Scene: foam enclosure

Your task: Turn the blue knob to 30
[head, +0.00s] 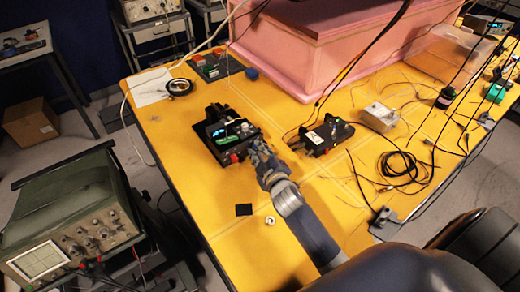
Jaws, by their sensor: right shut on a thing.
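A black device (223,146) with a small lit display, several small parts on top and a red part at its front sits on the yellow table. My right gripper (257,152) is at the device's front right corner, its fingers shut on a small part there. The fingers cover that part, so I cannot make out the blue knob, its colour or its pointer. The scale and the number 30 are too small to read. My left gripper is not in view.
A second black device (326,138) stands just right of my right gripper. A pink foam enclosure (305,55) is behind. Loose cables (400,168) lie at right.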

